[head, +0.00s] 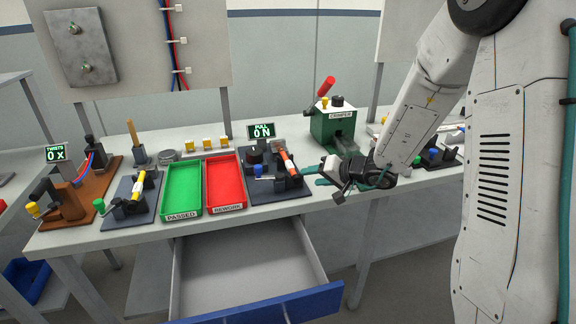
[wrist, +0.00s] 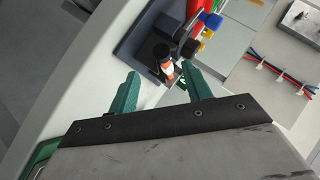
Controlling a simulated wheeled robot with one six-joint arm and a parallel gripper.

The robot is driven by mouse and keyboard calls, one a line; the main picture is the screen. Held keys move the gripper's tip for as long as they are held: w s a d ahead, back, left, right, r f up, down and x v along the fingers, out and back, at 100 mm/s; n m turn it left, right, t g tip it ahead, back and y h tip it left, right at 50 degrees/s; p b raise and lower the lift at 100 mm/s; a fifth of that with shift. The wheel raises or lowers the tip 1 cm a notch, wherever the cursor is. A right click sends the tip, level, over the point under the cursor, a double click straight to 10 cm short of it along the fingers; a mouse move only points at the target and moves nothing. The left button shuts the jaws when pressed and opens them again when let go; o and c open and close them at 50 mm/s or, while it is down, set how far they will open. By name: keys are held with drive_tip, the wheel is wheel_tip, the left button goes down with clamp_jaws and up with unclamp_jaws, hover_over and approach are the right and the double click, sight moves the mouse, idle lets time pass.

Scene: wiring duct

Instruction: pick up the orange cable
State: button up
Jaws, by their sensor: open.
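The orange cable (head: 288,160) is a short orange piece with a white part, seated in the dark pull-test fixture (head: 262,191) below the "PULL 0 N" display. In the wrist view the orange cable (wrist: 167,69) shows end-on beside a black post, with its far part hidden by the fixture. My gripper (head: 314,175) is just right of the fixture, its teal fingers pointing left at the cable. In the wrist view my gripper (wrist: 160,72) is open and empty, with the cable appearing between the fingertips. I cannot tell the exact gap to it.
A red REWORK tray (head: 226,207) and green PASSED tray (head: 181,214) stand left of the fixture. A green crimper (head: 332,128) with a red lever stands behind my gripper. An open, empty drawer (head: 245,270) juts out below the bench. Other fixtures stand at the left.

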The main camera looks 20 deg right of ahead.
sight(300, 178)
drive_tip(key=x, duration=0.5)
drive_tip(key=shift+a, duration=0.25)
clamp_jaws()
drive_tip(key=shift+r, duration=0.1)
